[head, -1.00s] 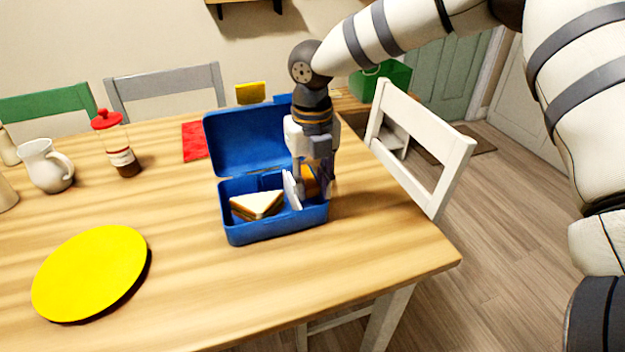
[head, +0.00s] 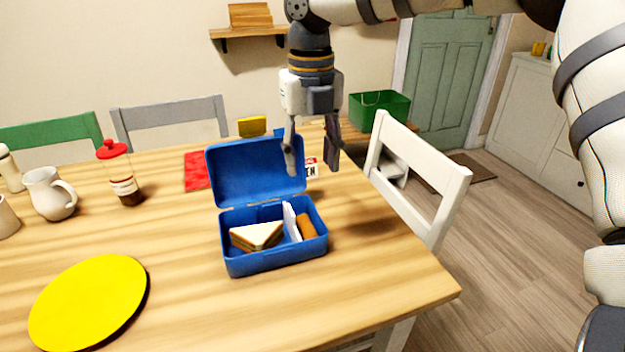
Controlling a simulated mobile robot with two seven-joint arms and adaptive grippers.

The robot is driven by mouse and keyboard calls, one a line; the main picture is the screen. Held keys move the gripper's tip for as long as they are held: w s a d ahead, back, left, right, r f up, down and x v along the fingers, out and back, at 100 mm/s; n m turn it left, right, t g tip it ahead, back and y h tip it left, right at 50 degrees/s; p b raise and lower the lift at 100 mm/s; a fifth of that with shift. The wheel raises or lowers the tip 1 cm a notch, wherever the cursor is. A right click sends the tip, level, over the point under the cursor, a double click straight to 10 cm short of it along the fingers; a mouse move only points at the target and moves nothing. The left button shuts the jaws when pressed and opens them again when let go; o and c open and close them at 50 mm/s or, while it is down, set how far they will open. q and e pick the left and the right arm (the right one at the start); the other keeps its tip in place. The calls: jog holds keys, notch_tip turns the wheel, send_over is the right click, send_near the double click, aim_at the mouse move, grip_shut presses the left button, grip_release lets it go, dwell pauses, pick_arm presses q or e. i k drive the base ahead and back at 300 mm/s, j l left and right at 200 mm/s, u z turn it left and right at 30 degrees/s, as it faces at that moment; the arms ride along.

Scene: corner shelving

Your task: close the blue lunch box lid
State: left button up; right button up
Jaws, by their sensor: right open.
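The blue lunch box (head: 272,262) stands on the wooden table with its lid (head: 250,172) raised upright at the back. A sandwich (head: 257,236) lies in its left part. A white divider or card (head: 291,222) and a brown item (head: 306,228) are in its right part. My right gripper (head: 313,170) points down, open and empty, above the right end of the box near the lid's right edge. One finger overlaps the lid in the picture; I cannot tell whether it touches. My left gripper is not in view.
A yellow plate (head: 88,303) lies at front left. A red-lidded jar (head: 120,174) and a white jug (head: 49,194) stand at left. A red cloth (head: 196,171) lies behind the box. A white chair (head: 420,178) stands at the table's right edge. Table in front of the box is clear.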

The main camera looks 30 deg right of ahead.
aim_at(241, 172)
jog(key=k, duration=1)
